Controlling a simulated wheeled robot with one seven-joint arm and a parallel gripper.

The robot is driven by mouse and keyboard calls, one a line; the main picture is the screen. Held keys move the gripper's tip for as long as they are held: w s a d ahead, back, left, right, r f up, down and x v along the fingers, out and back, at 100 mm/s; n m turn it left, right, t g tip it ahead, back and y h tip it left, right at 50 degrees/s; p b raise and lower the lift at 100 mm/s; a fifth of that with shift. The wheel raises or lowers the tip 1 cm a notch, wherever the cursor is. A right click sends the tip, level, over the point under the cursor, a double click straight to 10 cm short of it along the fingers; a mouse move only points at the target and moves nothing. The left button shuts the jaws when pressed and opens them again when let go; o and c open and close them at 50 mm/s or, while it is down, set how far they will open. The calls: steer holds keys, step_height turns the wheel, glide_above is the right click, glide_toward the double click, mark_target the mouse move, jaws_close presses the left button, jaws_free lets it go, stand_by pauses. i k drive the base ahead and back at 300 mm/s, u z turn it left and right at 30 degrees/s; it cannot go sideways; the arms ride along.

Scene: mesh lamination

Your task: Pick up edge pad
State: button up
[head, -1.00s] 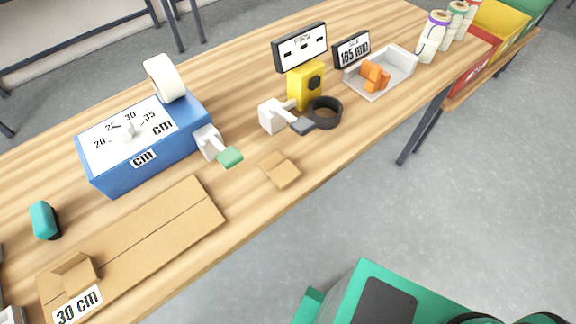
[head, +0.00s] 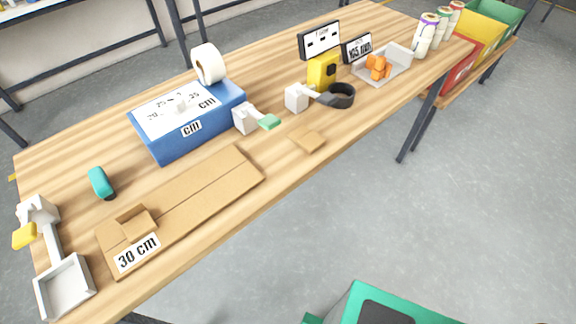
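A small tan cardboard pad (head: 306,139) lies on the wooden table near its front edge, right of the long cardboard sheet. A second small, raised tan cardboard piece (head: 135,222) sits on the left part of the long flat cardboard sheet (head: 195,208), beside its "30 cm" label. I cannot tell which of the two is the edge pad. My gripper is not in view, and nothing is seen touching either piece.
The table (head: 235,225) also holds a blue tape dispenser box (head: 190,122), a teal item (head: 101,182), a white tray (head: 65,286) at the left end, a yellow device (head: 323,70), a black ring (head: 341,95) and a grey tray (head: 396,58) with orange pieces.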

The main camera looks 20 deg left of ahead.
mark_target(311, 142)
steer(key=z, duration=0.05)
steer(key=k, duration=1.9)
steer(key=u, duration=1)
steer(key=i, duration=1.5)
steer(key=z, duration=0.05)
